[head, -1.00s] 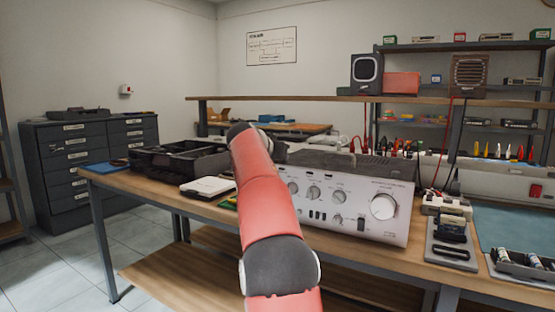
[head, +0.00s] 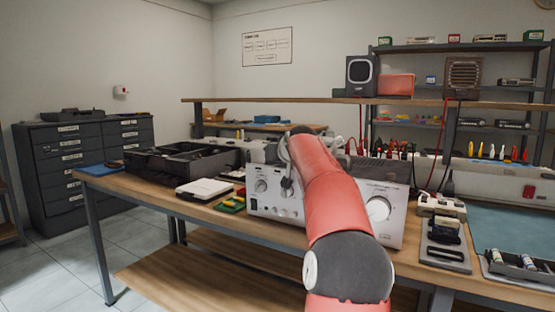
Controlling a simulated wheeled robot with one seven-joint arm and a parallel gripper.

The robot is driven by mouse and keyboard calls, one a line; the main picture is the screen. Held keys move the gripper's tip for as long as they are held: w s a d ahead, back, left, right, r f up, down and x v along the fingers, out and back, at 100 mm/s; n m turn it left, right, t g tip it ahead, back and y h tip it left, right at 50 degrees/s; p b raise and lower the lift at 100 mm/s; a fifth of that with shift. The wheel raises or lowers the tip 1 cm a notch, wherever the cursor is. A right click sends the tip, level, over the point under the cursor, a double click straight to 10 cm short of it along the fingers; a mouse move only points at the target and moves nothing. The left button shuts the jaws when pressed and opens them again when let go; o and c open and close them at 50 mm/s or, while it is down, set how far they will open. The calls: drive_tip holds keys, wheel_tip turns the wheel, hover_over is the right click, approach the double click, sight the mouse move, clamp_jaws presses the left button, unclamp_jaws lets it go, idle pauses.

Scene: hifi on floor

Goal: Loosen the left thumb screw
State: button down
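The silver hifi unit (head: 273,208) stands on the wooden workbench with its knobbed front panel facing me. A knob (head: 261,186) shows at the left of the panel and a large round dial (head: 378,208) at the right. My red arm crosses in front of the middle of the unit and hides much of its panel and top. My gripper (head: 287,186) shows only as a small grey shape at the arm's far end, in front of the panel's upper left part. Its fingers are too small to read. I cannot make out the left thumb screw.
A black parts tray (head: 165,169) and a white box (head: 205,189) stand left of the unit. A grey tray with dark parts (head: 446,252) and a teal mat (head: 520,222) lie to the right. A raised shelf (head: 225,100) runs behind.

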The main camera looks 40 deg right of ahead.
idle(0.4)
drive_tip(key=c, duration=1.3)
unclamp_jaws()
drive_tip(key=shift+s, duration=0.1)
drive_tip(key=b+v, duration=0.2)
drive_tip(key=v, duration=0.5)
drive_tip(key=shift+s+r, duration=0.15)
drive_tip(key=shift+s, duration=0.15)
